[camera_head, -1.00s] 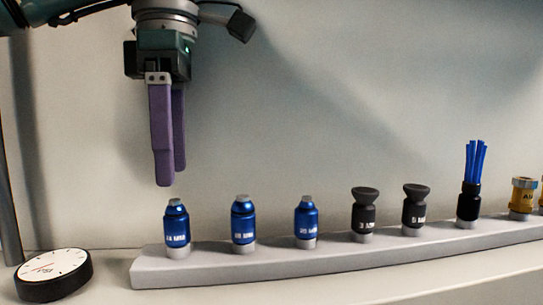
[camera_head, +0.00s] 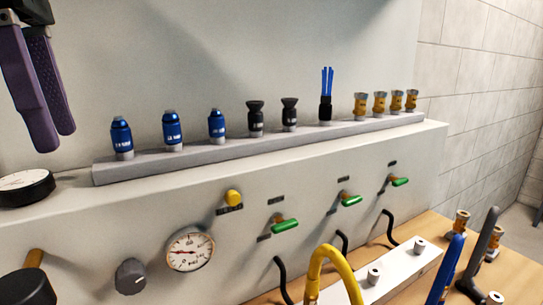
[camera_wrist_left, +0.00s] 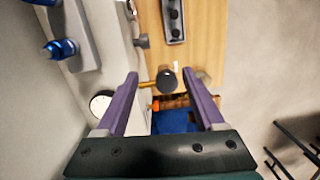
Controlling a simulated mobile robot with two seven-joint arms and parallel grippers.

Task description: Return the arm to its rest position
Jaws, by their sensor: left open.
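My left gripper (camera_head: 48,140) hangs at the upper left of the head view, with its purple fingers apart and nothing between them. Its fingers also show in the left wrist view (camera_wrist_left: 160,85), spread wide and empty. It is left of the grey rail (camera_head: 260,146) that carries a row of fittings. The closest fitting is a blue one (camera_head: 121,138) at the rail's left end. My right gripper is in neither view.
The rail also holds more blue, black and brass fittings and a blue-bristled brush (camera_head: 326,95). A round dial (camera_head: 25,187) lies below my left gripper. A panel has a gauge (camera_head: 190,249), a yellow knob (camera_head: 233,198) and green levers (camera_head: 285,226). A yellow hose (camera_head: 322,262) stands in front.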

